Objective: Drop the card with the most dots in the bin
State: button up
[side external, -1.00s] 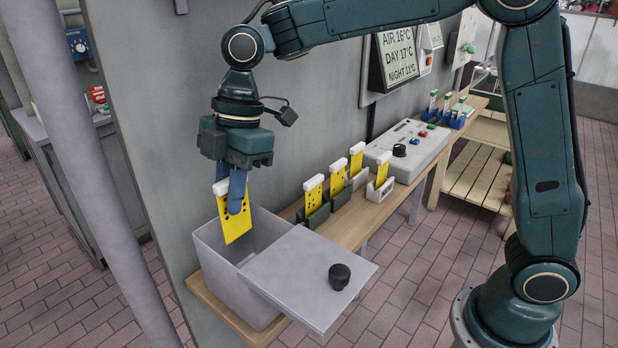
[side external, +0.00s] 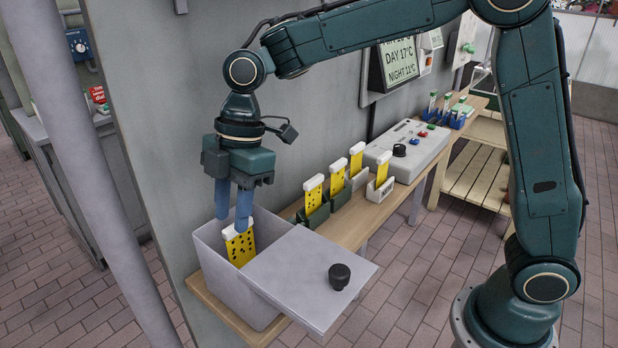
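A yellow card (side external: 241,246) with a white top edge and many black dots is upright inside the grey bin (side external: 212,262), its lower part hidden by the front wall. My gripper (side external: 233,218) is above the bin with its two blue fingers spread apart. The fingertips are close to the card's white top, and one overlaps it in the picture; whether they touch cannot be told. Several other yellow cards stand in holders on the shelf: the nearest card (side external: 313,195), a second card (side external: 337,176), a third card (side external: 356,162) and a right-hand card (side external: 382,170).
The bin's grey lid (side external: 300,268) with a black knob (side external: 339,276) lies to the right of the opening, leaving it uncovered. A grey control box (side external: 408,148) stands farther along the wooden shelf (side external: 352,232). A wall (side external: 150,130) rises behind the bin.

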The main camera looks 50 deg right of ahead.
jog(key=shift+o, duration=0.2)
jog(key=shift+r, duration=0.1)
jog(key=v, duration=0.7)
dwell(0.3)
jog(key=shift+d+r, duration=0.15)
jog(key=shift+d, duration=0.05)
jog(key=s+d+r+m+t, duration=0.3)
jog(key=s+d+m, duration=0.6)
jog(key=s, duration=0.1)
jog(key=s+d+f+m+t+h, duration=0.2)
jog(key=s+d+f+m, duration=0.3)
jog(key=s+d+m, duration=0.4)
jog(key=s+h, duration=0.1)
jog(key=s, duration=0.2)
jog(key=shift+s+d+f+t, duration=0.2)
jog(key=shift+d+f+t, duration=0.1)
jog(key=shift+d, duration=0.1)
dwell(0.3)
